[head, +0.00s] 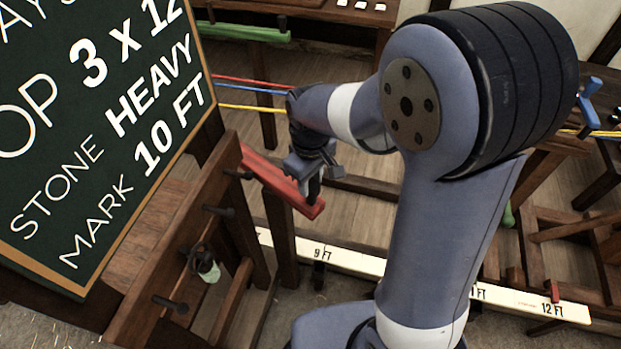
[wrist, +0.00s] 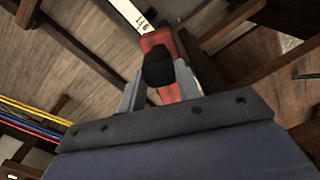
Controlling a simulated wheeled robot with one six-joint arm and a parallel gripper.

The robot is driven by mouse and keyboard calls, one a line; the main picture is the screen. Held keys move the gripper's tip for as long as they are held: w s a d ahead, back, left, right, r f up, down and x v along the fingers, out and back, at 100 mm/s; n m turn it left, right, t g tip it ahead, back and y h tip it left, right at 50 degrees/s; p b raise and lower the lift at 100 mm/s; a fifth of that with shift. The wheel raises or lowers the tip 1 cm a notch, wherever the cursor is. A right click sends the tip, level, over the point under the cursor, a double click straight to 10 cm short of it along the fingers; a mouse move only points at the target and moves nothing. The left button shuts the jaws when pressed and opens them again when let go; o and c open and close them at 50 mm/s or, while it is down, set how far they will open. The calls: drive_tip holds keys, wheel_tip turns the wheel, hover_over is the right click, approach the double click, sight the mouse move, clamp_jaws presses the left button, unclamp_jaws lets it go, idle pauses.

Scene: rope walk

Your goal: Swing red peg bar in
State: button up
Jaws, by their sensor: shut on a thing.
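The red peg bar (head: 272,180) sticks out from the dark wooden frame at the left, slanting down to the right in the head view. A dark knob stands near its free end. My gripper (head: 312,172) is at that free end. In the wrist view the fingers of my gripper (wrist: 157,85) are shut on the black knob (wrist: 158,66), one finger on each side. Behind the knob, the red bar (wrist: 160,40) runs away toward the top of the view. Part of the bar near the knob is hidden by the gripper.
The wooden frame (head: 188,240) carries several dark pegs, one with a pale green thing (head: 210,272) near it. A chalkboard (head: 90,120) stands above it. A white measuring strip (head: 375,262) runs across the floor. Red, blue and yellow ropes (head: 250,107) stretch behind my arm.

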clamp_jaws()
drive_tip(key=shift+s+a+m, duration=0.8)
drive_tip(key=shift+a+m, duration=0.15)
drive_tip(key=shift+m, duration=0.15)
drive_tip(key=shift+s+a+m, duration=0.3)
drive_tip(key=shift+a+m, duration=0.2)
drive_tip(key=shift+m, duration=0.05)
drive_tip(key=shift+s+a+m, duration=0.25)
drive_tip(key=shift+a+m, duration=0.25)
drive_tip(key=shift+m, duration=0.05)
drive_tip(key=o, duration=1.1)
unclamp_jaws()
drive_tip(key=shift+r, duration=0.15)
wheel_tip(320, 180, up, 11)
drive_tip(key=shift+f, duration=0.2)
